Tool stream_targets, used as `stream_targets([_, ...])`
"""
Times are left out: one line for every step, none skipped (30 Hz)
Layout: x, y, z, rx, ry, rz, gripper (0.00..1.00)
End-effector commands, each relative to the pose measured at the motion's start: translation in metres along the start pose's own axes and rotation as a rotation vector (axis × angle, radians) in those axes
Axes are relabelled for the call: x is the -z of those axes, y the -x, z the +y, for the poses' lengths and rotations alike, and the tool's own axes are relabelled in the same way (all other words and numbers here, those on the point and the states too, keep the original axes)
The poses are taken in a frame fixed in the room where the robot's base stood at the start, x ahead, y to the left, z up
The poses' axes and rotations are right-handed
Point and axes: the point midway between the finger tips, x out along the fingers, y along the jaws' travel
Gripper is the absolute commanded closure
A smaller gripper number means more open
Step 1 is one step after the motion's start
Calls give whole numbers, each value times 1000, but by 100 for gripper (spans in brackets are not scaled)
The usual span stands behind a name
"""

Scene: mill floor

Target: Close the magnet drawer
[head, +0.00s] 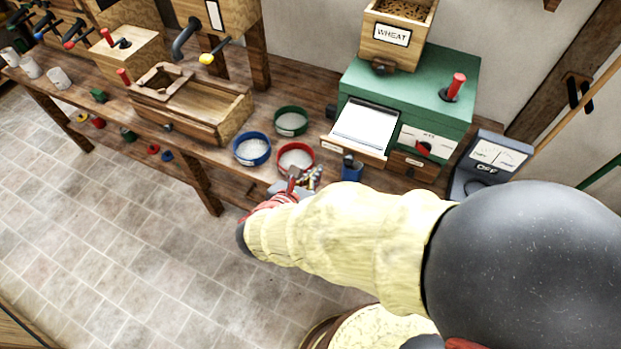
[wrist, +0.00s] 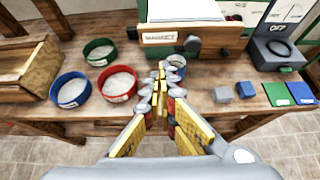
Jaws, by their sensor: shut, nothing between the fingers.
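The magnet drawer (head: 365,126) sticks out of the front of the green machine (head: 410,90), with a pale, flat inside. In the wrist view its wooden front (wrist: 228,46) spans the top middle, with a "MAGNET" label and a dark knob (wrist: 192,44). My gripper (head: 305,179) is before the bench edge, left of and nearer than the drawer front. In the wrist view my gripper (wrist: 160,72) is shut and empty, its fingertips just below the label in the picture. I cannot tell whether they touch anything. My arm hides part of the bench.
A small blue cup (head: 351,169) stands below the drawer front, close to my fingertips. Red (head: 295,158), blue (head: 252,150) and green (head: 291,121) round sieves lie left. A grey OFF device (head: 490,160) stands right. Floor is clear in front of the bench's left side.

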Motion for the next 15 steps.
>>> stream_targets([2, -12, -1, 5, -2, 0, 100])
stream_targets([2, -18, -1, 4, -2, 1, 100])
stream_targets([2, -26, -2, 5, -2, 1, 100])
stream_targets([2, -32, -2, 5, -2, 1, 100])
stream_targets([2, -38, -1, 4, -2, 0, 100])
stream_targets([2, -46, -1, 4, -3, 1, 100])
stream_targets([2, -51, -1, 4, -3, 0, 100])
stream_targets([1, -56, -2, 5, -4, 1, 100])
stream_targets([-4, -60, -1, 3, -5, 0, 100])
stream_targets([-7, -64, -1, 2, -5, 0, 100])
stream_targets([-9, -67, -1, 2, -5, 0, 100])
stream_targets([-12, -71, -1, 2, -5, 0, 100])
stream_targets([-13, -74, -1, 2, -6, 0, 100])
stream_targets([-14, -76, -1, 2, -5, 0, 100])
stream_targets([-16, -78, 0, 1, -4, 1, 100])
